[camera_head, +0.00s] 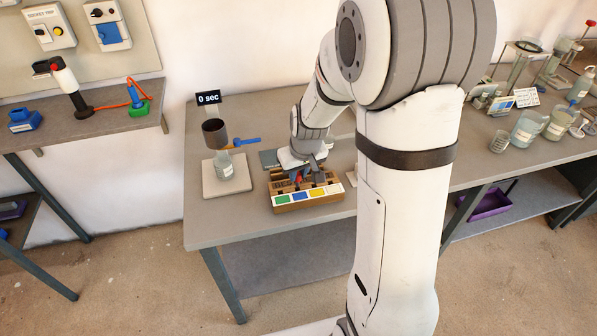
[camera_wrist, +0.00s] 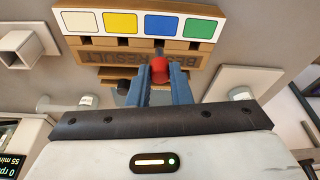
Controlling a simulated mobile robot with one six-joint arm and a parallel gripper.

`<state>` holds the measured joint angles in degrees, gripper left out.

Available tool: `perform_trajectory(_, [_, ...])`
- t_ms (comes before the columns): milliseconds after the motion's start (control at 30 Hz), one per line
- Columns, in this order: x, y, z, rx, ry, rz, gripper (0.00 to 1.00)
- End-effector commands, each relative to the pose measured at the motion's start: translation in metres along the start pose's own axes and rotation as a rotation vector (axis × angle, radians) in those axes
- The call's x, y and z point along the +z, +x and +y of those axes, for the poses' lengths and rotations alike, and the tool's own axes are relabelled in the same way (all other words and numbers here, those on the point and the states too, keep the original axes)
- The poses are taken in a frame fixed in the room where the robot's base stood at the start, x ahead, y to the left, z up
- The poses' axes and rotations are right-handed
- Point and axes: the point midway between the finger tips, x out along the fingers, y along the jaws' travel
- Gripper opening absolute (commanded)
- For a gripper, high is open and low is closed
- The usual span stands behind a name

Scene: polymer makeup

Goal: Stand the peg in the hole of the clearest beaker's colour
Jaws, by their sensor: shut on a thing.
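The wooden block (camera_head: 310,204) stands on the table's near left part, with green, blue, yellow and white labels along its front. In the wrist view the block (camera_wrist: 110,58) appears upside down, with lettering that seems to read "BEST RESULT". My gripper (camera_head: 302,178) is low over the block. In the wrist view my gripper (camera_wrist: 160,78) is shut on a red peg (camera_wrist: 159,69), near the blue label (camera_wrist: 174,25). Whether the peg's lower end is in a hole is hidden. A beaker (camera_head: 224,168) stands on a pale square plate left of the block.
A display (camera_head: 208,99) reads "0 sec". More beakers (camera_head: 528,127) and glassware stand at the right. The table's front left corner is clear.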

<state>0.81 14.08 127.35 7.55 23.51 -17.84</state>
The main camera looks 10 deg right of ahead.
Motion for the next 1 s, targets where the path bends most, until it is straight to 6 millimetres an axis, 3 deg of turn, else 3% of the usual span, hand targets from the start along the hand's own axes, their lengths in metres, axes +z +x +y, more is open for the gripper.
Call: perform_trajectory(1000, [0.0013,0.0053,-0.0004,0.0,0.0,0.0,0.0])
